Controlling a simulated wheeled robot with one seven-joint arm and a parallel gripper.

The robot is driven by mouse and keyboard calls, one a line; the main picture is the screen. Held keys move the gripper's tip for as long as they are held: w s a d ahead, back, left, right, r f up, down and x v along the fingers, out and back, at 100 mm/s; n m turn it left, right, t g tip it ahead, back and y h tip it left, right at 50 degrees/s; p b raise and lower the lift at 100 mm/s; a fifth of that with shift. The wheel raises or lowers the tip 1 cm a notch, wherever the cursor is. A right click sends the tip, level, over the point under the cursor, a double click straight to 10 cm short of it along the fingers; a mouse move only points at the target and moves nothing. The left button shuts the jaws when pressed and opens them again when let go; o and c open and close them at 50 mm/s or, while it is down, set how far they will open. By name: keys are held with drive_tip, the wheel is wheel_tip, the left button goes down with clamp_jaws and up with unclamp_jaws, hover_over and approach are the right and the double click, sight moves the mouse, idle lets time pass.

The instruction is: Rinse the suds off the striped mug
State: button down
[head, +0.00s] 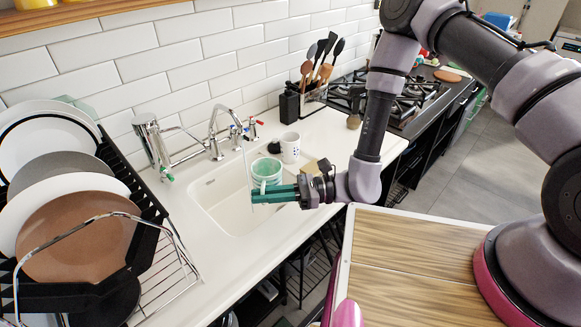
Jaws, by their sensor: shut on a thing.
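The striped mug (266,169), with pale green and white bands, is upright over the sink (224,217). My gripper (270,194) reaches in from the right, and its green fingers are shut on the mug's near side. The chrome tap (213,137) stands behind the sink, its spout curving forward. A thin pale streak, which looks like running water, drops from the spout just left of the mug. I cannot tell whether it touches the mug. Suds on the mug are too small to make out, and its lower part is hidden by the fingers.
A white dotted mug (290,148) stands on the counter behind the sink. A utensil holder (312,101) and gas hob (404,100) are farther right. A full dish rack (165,262) fills the left. A wooden worktop (405,270) lies in front, below my arm.

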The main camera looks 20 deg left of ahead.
drive_tip(key=w+a+f+n+g, duration=0.1)
drive_tip(key=w+a+f, duration=0.1)
drive_tip(key=w+a, duration=0.5)
drive_tip(key=shift+w+a+f+h, duration=0.3)
drive_tip(key=shift+w+a+f, duration=0.05)
drive_tip(key=shift+a, duration=0.9)
drive_tip(key=shift+w, duration=0.1)
idle(0.4)
drive_tip(key=shift+w+d, duration=0.3)
drive_tip(key=shift+d, duration=0.15)
drive_tip(key=shift+a, duration=0.1)
drive_tip(key=shift+s+a, duration=0.35)
drive_tip(key=shift+s, duration=0.05)
